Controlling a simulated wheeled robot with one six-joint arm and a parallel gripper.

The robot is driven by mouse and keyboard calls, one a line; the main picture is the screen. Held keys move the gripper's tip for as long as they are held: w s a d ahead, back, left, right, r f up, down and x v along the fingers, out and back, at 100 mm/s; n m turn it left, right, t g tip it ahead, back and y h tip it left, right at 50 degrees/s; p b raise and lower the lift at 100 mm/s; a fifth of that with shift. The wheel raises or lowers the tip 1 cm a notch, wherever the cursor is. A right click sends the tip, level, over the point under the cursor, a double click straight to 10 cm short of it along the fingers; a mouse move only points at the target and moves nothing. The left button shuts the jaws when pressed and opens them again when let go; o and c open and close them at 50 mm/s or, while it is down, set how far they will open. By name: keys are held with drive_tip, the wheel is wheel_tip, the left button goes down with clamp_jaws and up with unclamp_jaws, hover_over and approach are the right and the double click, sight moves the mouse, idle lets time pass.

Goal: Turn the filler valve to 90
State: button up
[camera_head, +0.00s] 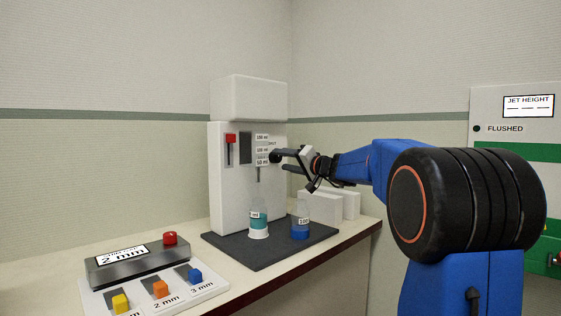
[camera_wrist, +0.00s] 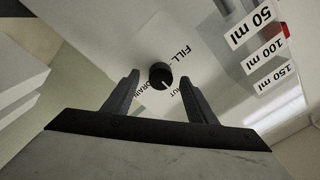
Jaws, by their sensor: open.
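The filler valve is a round black knob (camera_wrist: 160,75) on the white face of the filler machine (camera_head: 229,190). In the wrist view it has a short white mark pointing down and slightly right, towards the partly hidden SHUT label. The FILL label lies above right of the knob and DRAIN lies to its left. My gripper (camera_head: 281,161) is at the front of the machine. In the wrist view its two dark fingers stand apart, one on each side of the knob, with visible gaps. The jaws are open and hold nothing.
Bottles with teal (camera_head: 259,222) and blue (camera_head: 300,228) contents stand on a dark mat (camera_head: 240,251) below my gripper. White blocks (camera_head: 320,208) stand behind. A button box (camera_head: 155,288) is at front left. A cabinet (camera_head: 515,110) reading JET HEIGHT is at right.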

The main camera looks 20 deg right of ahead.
drive_tip(key=v, duration=1.5)
drive_tip(key=shift+f, duration=0.15)
drive_tip(key=shift+a, duration=0.1)
drive_tip(key=s+a+f+n+g, duration=0.2)
drive_tip(key=s+a+f+g, duration=0.2)
drive_tip(key=s+a+f, duration=0.5)
drive_tip(key=s+a+f+n+g, duration=0.2)
drive_tip(key=s+a+f+g, duration=0.2)
drive_tip(key=s+a+f, duration=0.5)
drive_tip(key=s+f+n+g+h, duration=0.2)
drive_tip(key=s+f+g+h, duration=0.2)
drive_tip(key=s+f, duration=1.5)
drive_tip(key=shift+a+f+h, duration=0.25)
drive_tip(key=shift+a+h, duration=0.15)
drive_tip(key=shift+h, duration=0.7)
drive_tip(key=shift+s, duration=0.15)
